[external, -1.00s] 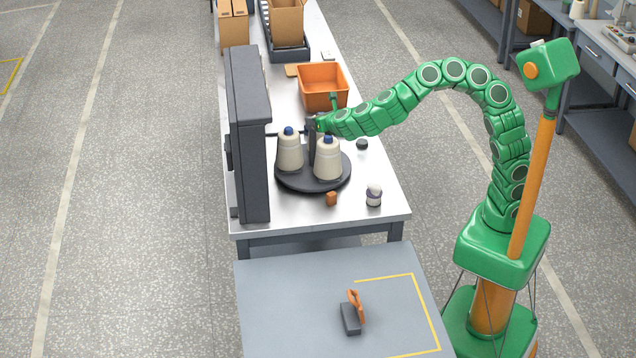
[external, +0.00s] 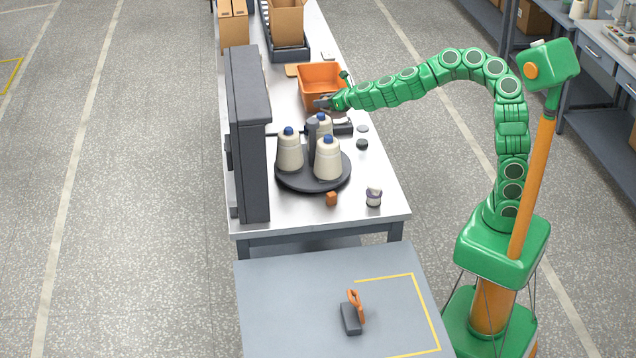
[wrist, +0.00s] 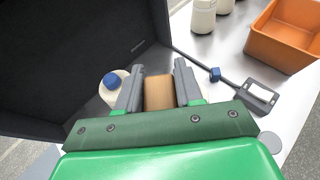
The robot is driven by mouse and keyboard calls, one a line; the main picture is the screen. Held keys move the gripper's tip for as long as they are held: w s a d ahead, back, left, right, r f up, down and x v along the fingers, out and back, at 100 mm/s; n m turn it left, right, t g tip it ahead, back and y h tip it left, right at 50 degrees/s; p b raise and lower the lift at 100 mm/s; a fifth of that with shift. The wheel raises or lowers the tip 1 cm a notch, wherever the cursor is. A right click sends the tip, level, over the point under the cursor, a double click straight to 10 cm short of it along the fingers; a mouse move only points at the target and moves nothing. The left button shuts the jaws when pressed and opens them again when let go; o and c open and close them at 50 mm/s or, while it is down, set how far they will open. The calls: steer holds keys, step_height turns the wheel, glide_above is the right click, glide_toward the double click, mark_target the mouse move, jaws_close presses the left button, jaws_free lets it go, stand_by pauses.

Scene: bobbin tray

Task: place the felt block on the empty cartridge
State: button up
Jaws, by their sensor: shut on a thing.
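My gripper (external: 322,103) is raised over the table in front of the orange bin. In the wrist view its two grey fingers (wrist: 159,90) are shut on a tan block (wrist: 159,92), which looks like the felt block. The fingers hide the block's sides. I cannot pick out the empty cartridge for sure. A dark device with a pale top (external: 341,127) sits on the table below and right of my gripper; a device with a pale window (wrist: 258,97) shows at the right of the wrist view.
Several blue-capped cones (external: 328,160) stand on a black round tray (external: 313,185). A tall dark panel (external: 250,135) stands left of them. The orange bin (external: 322,72) is behind. An orange block (external: 331,199) and small cup (external: 374,198) lie near the front edge.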

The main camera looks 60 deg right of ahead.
steer(key=s+d+n+g+y, duration=0.4)
steer(key=s+d+n+y, duration=0.45)
steer(key=s+d, duration=0.9)
glide_above(359, 128)
steer(key=s, duration=0.1)
step_height(359, 128, down, 12)
steer(key=shift+s+f, duration=0.1)
steer(key=shift+f, duration=0.1)
steer(key=shift+w+f, duration=0.65)
steer(key=shift+f, duration=0.1)
steer(key=shift+d+f, duration=0.1)
steer(key=shift+f, duration=1.5)
